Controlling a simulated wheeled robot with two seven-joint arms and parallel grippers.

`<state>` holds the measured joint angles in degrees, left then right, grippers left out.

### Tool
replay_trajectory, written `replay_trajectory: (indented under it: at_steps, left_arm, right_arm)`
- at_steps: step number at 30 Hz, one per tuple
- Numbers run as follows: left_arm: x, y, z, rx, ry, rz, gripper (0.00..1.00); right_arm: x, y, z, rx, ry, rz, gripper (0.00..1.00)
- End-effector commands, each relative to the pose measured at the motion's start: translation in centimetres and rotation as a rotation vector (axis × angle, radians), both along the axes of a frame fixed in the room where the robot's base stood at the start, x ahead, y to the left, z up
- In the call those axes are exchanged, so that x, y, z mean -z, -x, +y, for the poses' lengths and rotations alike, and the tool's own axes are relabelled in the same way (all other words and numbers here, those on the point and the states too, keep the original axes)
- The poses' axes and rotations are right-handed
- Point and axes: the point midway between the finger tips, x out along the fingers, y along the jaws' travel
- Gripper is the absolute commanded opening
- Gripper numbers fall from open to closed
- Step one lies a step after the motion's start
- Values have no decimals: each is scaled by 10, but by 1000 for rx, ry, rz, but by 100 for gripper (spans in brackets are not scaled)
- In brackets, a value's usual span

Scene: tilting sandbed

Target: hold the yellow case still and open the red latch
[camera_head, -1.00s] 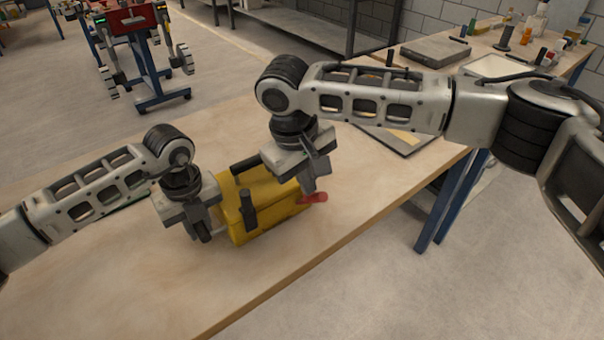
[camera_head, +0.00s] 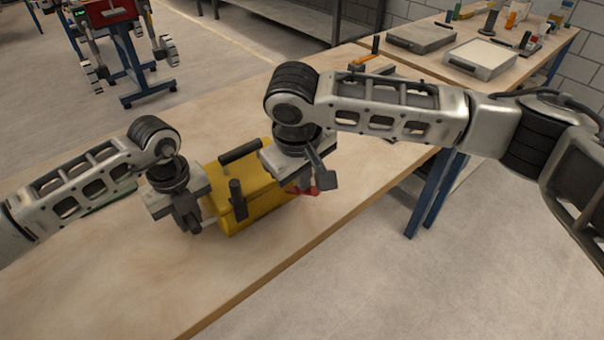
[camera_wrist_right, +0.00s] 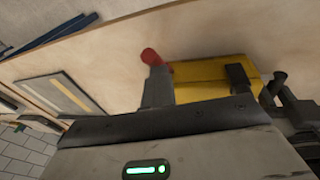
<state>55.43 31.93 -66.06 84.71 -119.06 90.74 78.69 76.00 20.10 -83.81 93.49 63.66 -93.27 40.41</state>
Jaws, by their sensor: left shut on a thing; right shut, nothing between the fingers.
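The yellow case (camera_head: 262,206) sits on the wooden table; it also shows in the right wrist view (camera_wrist_right: 205,80). It has a black handle (camera_head: 240,152) and a dark upright post (camera_head: 237,198) on the near side. My left gripper (camera_head: 194,226) is shut on the case's left end; the exact grip is partly hidden. The red latch (camera_head: 306,191) is at the case's right end, partly hidden by my right gripper (camera_head: 327,181). That gripper is shut and empty. In the right wrist view the latch's red knob (camera_wrist_right: 151,57) stands up beside a grey finger; whether they touch is unclear.
The wooden table's (camera_head: 130,270) front edge runs just in front of the case, with bare top to the left. A grey flat box (camera_head: 421,37) and a pale tray (camera_head: 480,58) lie on a far bench. A wheeled robot (camera_head: 125,50) stands behind the table.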

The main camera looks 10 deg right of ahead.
Motion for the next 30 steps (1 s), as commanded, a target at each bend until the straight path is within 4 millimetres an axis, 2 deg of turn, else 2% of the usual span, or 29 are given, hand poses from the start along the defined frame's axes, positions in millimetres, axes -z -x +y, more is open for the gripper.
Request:
replay_trajectory:
  at_steps: [3,17,22,30]
  left_arm:
    - [0,0,3,-7,-4,3,0]
    - [1,0,3,-7,-7,1,0]
    - [1,-1,3,-6,-6,0,0]
    - [1,0,3,-6,-6,0,0]
  right_arm:
    - [5,0,-3,7,15,16,0]
    - [-7,-13,12,3,7,7,0]
    - [-27,-16,36,5,10,12,0]
    - [-88,-5,41,5,11,9,0]
